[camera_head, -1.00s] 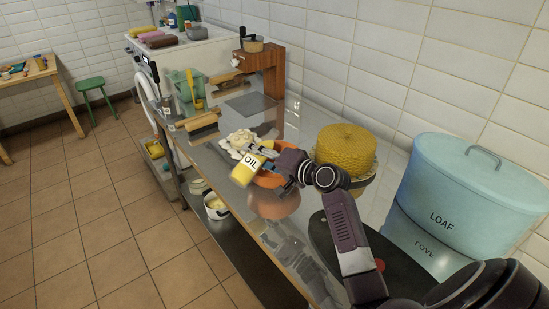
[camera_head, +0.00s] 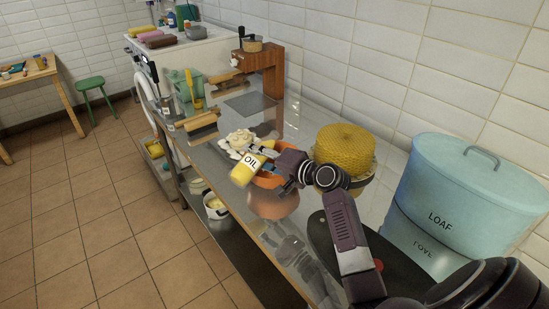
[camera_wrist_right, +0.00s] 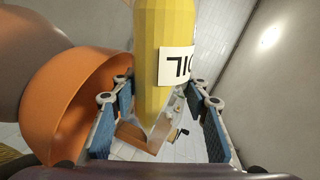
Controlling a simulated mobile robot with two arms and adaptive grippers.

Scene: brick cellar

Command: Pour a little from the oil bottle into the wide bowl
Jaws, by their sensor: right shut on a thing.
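The yellow oil bottle (camera_head: 243,175) has a white OIL label and is held tilted at the near-left side of the orange wide bowl (camera_head: 267,182). My right gripper (camera_head: 272,158) is shut on the bottle. In the right wrist view, the bottle (camera_wrist_right: 160,75) stands between the blue-padded fingers of the gripper (camera_wrist_right: 160,105), and the orange bowl (camera_wrist_right: 75,80) is close on the left. The bottle and gripper hide part of the bowl in the head view. I see no stream of oil, and the bowl's contents are hidden. My left gripper is not in view.
A yellow woven dome (camera_head: 345,147) and a blue LOAF bin (camera_head: 470,180) stand to the right. A wooden grinder (camera_head: 262,70) stands farther back.

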